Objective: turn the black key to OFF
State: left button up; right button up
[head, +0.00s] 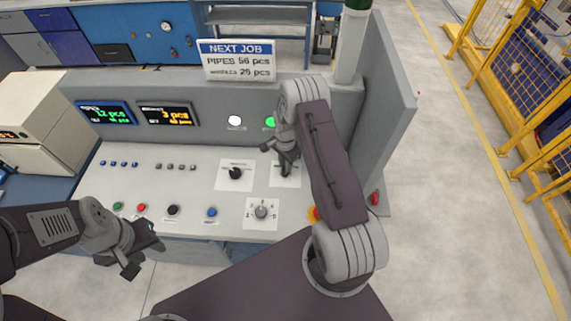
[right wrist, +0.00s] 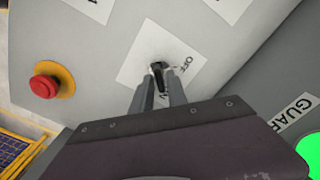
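The black key (right wrist: 157,67) sits in a white plate (right wrist: 136,57) on the sloped console. The word OFF is printed to the right of the key in the right wrist view. My right gripper (right wrist: 160,80) has its fingertips on both sides of the key and looks shut on it. Part of a label shows between the fingers. In the head view my right gripper (head: 285,158) is over the same plate (head: 290,182) and mostly hides the key. My left gripper (head: 143,256) is open and empty, in front of the console's left front edge.
A black knob (head: 235,173) and a numbered dial (head: 261,212) are near the key. A red emergency button (right wrist: 44,87) stands on a yellow ring. Several coloured buttons line the left. A green lamp (head: 270,122) is lit behind. A grey side wall (head: 388,95) bounds the console's right.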

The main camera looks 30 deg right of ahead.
jog(key=shift+w, duration=0.15)
grip_shut()
jog(key=n+b, duration=0.2)
jog(key=n, duration=0.1)
jog(key=shift+d, duration=0.1)
jog(key=n+b, duration=0.2)
jog(key=n, duration=0.3)
jog(key=shift+n+b, duration=0.4)
jog(key=n+b, duration=0.1)
jog(key=n, duration=0.3)
jog(key=shift+r, duration=0.1)
jog(key=shift+n+b, duration=0.65)
jog(key=shift+n, duration=1.85)
jog(key=shift+r, duration=0.1)
